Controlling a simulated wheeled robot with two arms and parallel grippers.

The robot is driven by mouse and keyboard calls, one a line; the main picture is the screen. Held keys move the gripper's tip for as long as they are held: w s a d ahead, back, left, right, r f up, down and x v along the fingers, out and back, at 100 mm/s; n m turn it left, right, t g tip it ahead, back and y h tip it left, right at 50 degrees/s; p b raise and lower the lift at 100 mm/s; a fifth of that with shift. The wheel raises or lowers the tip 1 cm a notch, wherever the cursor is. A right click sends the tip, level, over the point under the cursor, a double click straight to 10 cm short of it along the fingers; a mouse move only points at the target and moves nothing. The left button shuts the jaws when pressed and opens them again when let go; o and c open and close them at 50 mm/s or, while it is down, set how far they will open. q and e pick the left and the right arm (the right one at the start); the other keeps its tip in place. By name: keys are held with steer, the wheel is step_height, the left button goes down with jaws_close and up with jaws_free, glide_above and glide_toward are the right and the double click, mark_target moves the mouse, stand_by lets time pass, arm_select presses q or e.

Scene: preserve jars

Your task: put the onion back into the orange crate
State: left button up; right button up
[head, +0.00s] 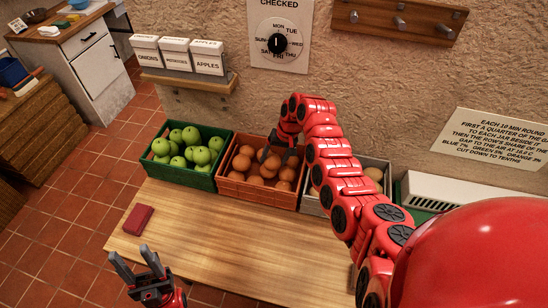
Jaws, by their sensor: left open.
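The orange crate (228,194) stands at the back of the wooden table and holds several round orange-brown onions (255,181). My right gripper (278,158) reaches down over this crate, its dark fingers among or just above the onions. I cannot tell whether it is open or shut, or whether an onion is between its fingers. No onion shows outside the crate. My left gripper (130,254) is open and empty at the lower left, by the table's left front edge.
A green crate (200,180) of green apples stands left of the orange crate. A pale-sided crate (312,205) with yellowish produce is on the right, partly behind my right arm. A red block (137,219) lies at the table's left. The table's middle (240,245) is clear.

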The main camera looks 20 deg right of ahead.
mark_target(275, 156)
steer(key=o, duration=0.4)
steer(key=shift+c, duration=0.2)
steer(key=shift+r, duration=0.2)
steer(key=shift+d, duration=0.1)
steer(key=b+v, duration=0.2)
steer(key=v, duration=0.2)
steer(key=shift+w+d, duration=0.1)
steer(key=v, duration=0.7)
steer(key=shift+r, duration=0.4)
steer(key=shift+s, duration=0.25)
